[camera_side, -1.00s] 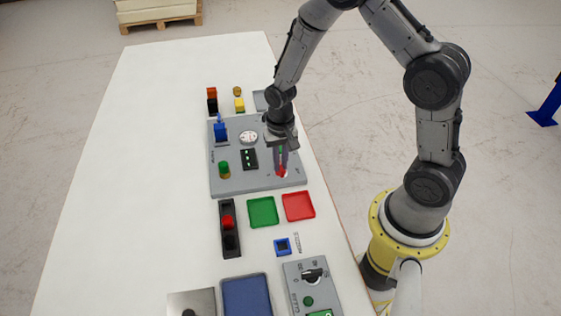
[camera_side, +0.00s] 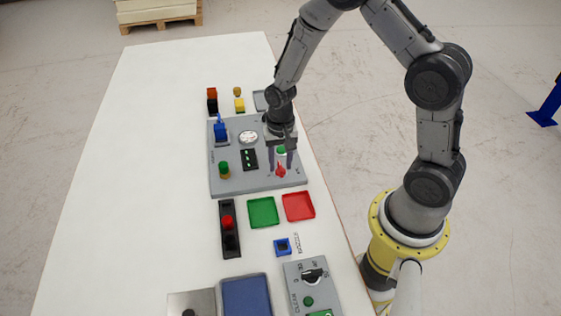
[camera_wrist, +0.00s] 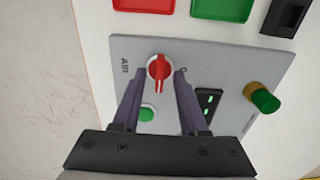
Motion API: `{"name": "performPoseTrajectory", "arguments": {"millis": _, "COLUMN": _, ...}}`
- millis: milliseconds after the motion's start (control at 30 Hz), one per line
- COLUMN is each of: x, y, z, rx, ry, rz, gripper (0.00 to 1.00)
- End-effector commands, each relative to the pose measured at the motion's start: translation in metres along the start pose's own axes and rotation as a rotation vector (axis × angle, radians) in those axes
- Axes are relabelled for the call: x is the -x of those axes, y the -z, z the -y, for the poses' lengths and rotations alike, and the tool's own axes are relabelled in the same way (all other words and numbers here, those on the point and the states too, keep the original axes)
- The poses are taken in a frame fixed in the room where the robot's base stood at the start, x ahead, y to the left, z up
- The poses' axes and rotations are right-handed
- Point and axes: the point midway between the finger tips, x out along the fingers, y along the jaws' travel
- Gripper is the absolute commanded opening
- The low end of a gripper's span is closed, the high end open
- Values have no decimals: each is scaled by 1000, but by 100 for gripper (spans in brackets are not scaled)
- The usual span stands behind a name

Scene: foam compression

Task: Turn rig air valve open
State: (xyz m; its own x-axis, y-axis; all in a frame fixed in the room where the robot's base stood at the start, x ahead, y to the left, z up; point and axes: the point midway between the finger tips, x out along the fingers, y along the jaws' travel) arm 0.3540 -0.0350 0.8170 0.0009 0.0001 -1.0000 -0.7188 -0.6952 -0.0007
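The air valve is a round red knob (camera_wrist: 159,67) with a white pointer line, on the grey rig panel (camera_wrist: 210,62). Lettering reading AIR is to its left in the wrist view. In the side view the red knob (camera_side: 281,171) is at the panel's near right. My gripper (camera_side: 280,164) is directly over it, pointing down. In the wrist view my gripper (camera_wrist: 160,74) has its two fingers apart, one on each side of the knob, with small gaps visible. Whether the tips reach down to knob height is hard to tell.
A green button (camera_wrist: 147,114) sits between the fingers in the wrist view. The panel also holds a dark indicator block (camera_side: 249,159), a white gauge (camera_side: 249,137), a green knob (camera_side: 223,168) and a blue part (camera_side: 220,131). Green (camera_side: 262,212) and red (camera_side: 298,206) trays lie in front.

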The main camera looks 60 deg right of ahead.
Motion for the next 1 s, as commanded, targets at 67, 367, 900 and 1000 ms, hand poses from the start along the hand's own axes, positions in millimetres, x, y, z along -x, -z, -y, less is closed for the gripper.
{"name": "performPoseTrajectory", "arguments": {"millis": 67, "x": 0, "y": 0, "z": 0, "rx": 1, "ry": 0, "rz": 0, "gripper": 42}}
{"name": "performPoseTrajectory", "arguments": {"millis": 367, "x": 12, "y": 0, "z": 0, "rx": 1, "ry": 1, "rz": -2, "gripper": 42}}
{"name": "performPoseTrajectory", "arguments": {"millis": 900, "x": 117, "y": 0, "z": 0, "rx": 1, "ry": 2, "rz": -3, "gripper": 42}}
{"name": "performPoseTrajectory", "arguments": {"millis": 1000, "x": 129, "y": 0, "z": 0, "rx": 1, "ry": 1, "rz": -2, "gripper": 42}}
